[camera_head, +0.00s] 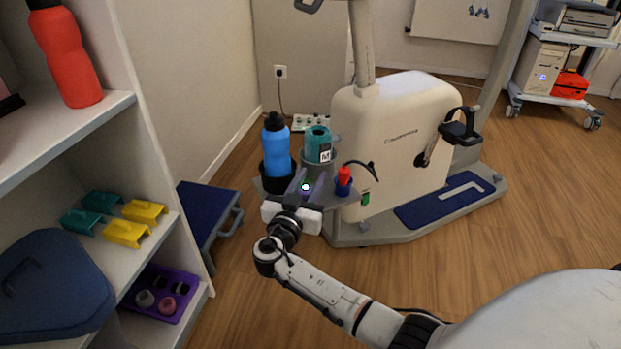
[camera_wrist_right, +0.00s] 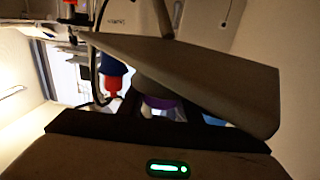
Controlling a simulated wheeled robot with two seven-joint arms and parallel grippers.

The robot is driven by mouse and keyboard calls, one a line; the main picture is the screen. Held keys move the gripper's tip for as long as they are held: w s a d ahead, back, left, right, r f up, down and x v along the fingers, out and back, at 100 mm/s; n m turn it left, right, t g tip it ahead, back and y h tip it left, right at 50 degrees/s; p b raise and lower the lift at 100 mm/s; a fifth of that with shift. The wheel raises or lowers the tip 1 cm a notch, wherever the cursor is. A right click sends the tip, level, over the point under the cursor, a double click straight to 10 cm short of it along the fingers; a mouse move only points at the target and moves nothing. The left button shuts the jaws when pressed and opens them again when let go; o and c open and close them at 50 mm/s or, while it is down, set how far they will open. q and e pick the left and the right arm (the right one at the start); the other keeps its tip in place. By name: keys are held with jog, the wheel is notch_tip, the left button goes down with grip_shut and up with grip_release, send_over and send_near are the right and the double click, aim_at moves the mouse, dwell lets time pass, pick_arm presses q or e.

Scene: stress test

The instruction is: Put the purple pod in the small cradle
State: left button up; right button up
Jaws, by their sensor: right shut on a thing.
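My right gripper (camera_head: 306,183) is shut over the grey tray (camera_head: 270,187) on the exercise bike, between a blue bottle and a red-topped blue item. The wrist view looks upside down. It shows the purple pod (camera_wrist_right: 160,103) as a small purple band between dark gripper parts, close to the tray's grey surface (camera_wrist_right: 200,75). In the head view my gripper mostly hides the pod. The small cradle cannot be made out clearly; a grey round part (camera_wrist_right: 150,88) touches or lies behind the pod, and I cannot tell whether the pod is seated. My left gripper is out of view.
The blue bottle (camera_head: 275,150) stands in a black holder. A teal canister (camera_head: 318,145) and a red-topped blue item (camera_head: 343,180) stand close on the tray. At left, shelves hold yellow and teal brackets (camera_head: 126,233) and a purple tray (camera_head: 168,280) with pods.

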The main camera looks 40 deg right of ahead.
dwell(0.3)
jog(key=o, duration=1.2)
jog(key=shift+r, duration=0.15)
jog(key=shift+r, duration=0.35)
pick_arm(q)
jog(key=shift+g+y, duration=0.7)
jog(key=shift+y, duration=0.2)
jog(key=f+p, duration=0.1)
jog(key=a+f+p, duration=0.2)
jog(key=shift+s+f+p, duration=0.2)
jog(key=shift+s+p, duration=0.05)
jog(key=shift+p, duration=0.15)
pick_arm(e)
notch_tip(320, 180, up, 9)
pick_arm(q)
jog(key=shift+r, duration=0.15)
